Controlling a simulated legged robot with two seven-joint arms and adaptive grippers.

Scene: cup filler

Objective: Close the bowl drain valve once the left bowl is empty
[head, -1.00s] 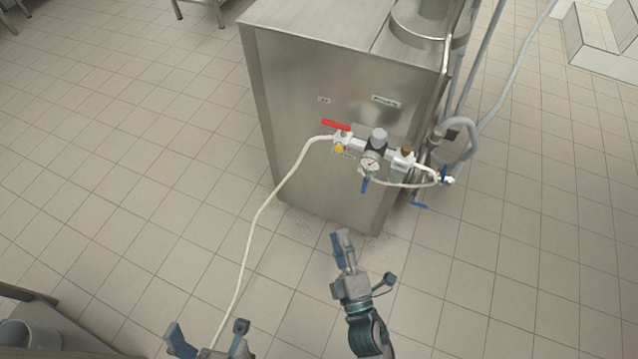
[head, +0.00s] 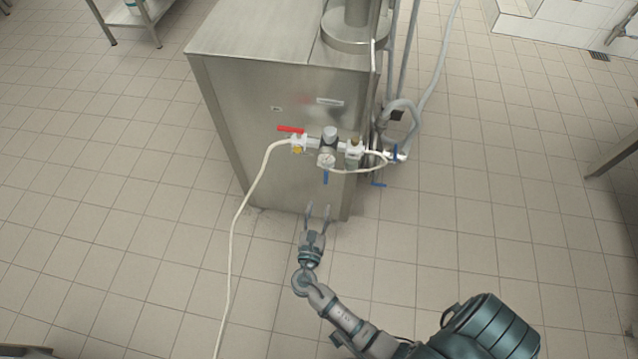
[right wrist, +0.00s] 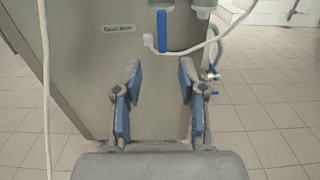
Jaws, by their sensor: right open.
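A steel machine cabinet (head: 285,155) carries a valve assembly on its front. A blue lever (head: 326,177) hangs straight down below the pressure gauge (head: 326,160); a vertical blue lever (right wrist: 162,31) also shows in the right wrist view. Two more blue handles, an upright one (head: 395,152) and a flat one (head: 379,185), are by the pipes to the right. I cannot tell which is the bowl drain valve. My right gripper (head: 317,210) is open and empty, below the gauge lever and apart from it; its fingers (right wrist: 160,72) show the same. No bowl is seen. My left gripper is out of view.
A red-handled valve (head: 290,129) sits left of the gauge. A white hose (head: 239,215) runs from it down to the floor. Grey pipes (head: 402,70) rise at the machine's right side.

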